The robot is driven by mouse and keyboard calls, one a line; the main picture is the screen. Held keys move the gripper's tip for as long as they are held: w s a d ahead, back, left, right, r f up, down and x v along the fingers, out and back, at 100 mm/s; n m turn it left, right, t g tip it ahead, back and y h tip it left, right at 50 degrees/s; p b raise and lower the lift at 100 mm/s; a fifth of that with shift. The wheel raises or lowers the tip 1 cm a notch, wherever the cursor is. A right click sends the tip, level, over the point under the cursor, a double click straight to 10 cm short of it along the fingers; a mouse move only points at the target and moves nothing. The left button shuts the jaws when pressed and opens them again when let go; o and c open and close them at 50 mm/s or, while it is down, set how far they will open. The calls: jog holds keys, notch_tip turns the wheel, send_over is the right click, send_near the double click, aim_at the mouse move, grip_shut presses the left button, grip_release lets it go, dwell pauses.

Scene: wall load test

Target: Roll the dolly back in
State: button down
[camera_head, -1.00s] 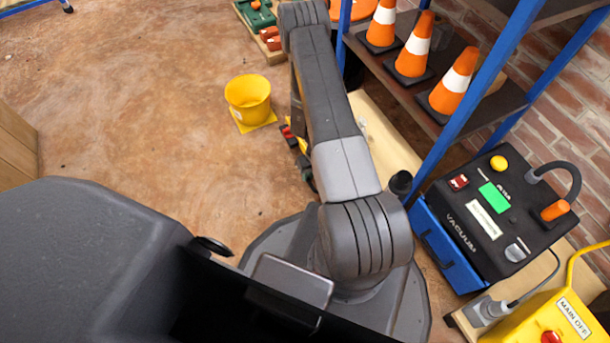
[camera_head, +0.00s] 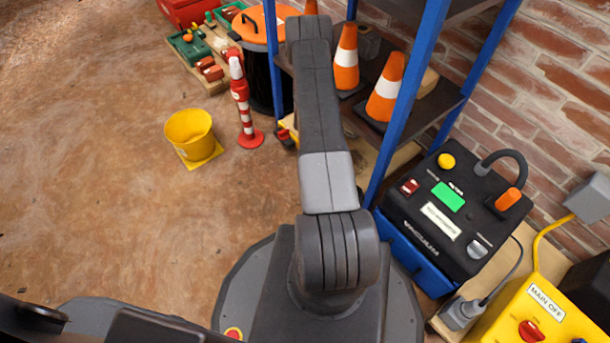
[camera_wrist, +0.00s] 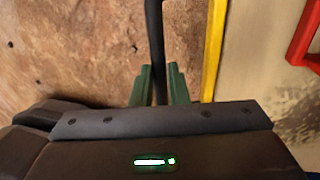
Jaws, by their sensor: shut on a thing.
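My gripper (camera_wrist: 160,72) shows in the wrist view, with green fingers on both sides of a dark upright bar (camera_wrist: 155,35). It is shut on this bar. The bar looks like a handle, but its lower end is hidden behind my wrist. In the head view my arm hides the gripper and what it holds. I cannot make out the dolly as a whole in either view. A yellow strip (camera_wrist: 214,45) runs beside a pale beige surface (camera_wrist: 255,60) to the right of the bar in the wrist view.
A yellow bucket (camera_head: 189,132) and a red-and-white post (camera_head: 243,105) stand on open floor at left. A blue-framed shelf (camera_head: 405,100) with orange cones (camera_head: 385,88) stands along the brick wall. A black vacuum unit (camera_head: 455,205) and yellow box (camera_head: 535,315) are close at right.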

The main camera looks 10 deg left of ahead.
jog(key=shift+w+d, duration=0.4)
jog(key=shift+w, duration=0.2)
jog(key=c, duration=1.4)
grip_release()
jog(key=shift+d, duration=0.15)
